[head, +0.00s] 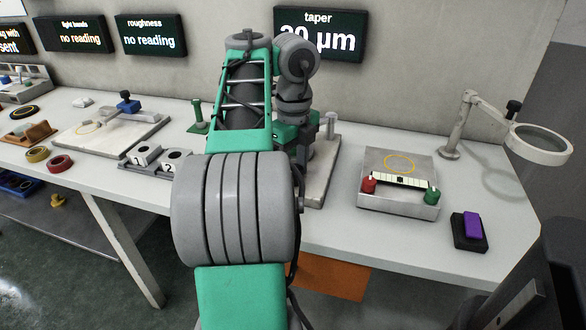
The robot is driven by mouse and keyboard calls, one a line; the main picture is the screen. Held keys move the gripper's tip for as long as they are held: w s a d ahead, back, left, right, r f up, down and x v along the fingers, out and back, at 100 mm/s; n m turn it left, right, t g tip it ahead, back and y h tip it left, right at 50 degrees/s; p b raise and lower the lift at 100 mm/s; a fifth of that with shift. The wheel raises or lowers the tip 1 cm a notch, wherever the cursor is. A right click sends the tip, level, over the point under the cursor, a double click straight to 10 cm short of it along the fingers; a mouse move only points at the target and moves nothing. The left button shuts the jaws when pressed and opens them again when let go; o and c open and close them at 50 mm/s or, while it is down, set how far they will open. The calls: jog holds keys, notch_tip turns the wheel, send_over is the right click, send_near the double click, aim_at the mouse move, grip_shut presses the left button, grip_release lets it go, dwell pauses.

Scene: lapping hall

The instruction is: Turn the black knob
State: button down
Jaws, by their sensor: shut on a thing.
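My arm fills the middle of the head view and reaches over the bench. My gripper (311,134) is partly hidden behind the arm. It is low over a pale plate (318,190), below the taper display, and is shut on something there. The held thing is hidden, so I cannot tell whether it is a black knob. A small black knob (514,107) shows on the magnifier stand at the far right, well apart from my gripper.
A grey box (398,207) with red and green knobs stands right of the plate. A purple block (472,224) sits on a black pad near the front edge. The magnifier (540,143) stands at the back right. Numbered blocks (160,158) are to the left. The taper display (320,34) hangs behind.

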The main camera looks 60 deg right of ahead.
aim_at(294, 169)
jog(key=shift+s, duration=0.1)
jog(key=c, duration=0.8)
grip_release()
jog(key=shift+c, duration=0.2)
notch_tip(294, 169, up, 8)
jog(key=p, duration=0.7)
jog(key=shift+f, duration=0.1)
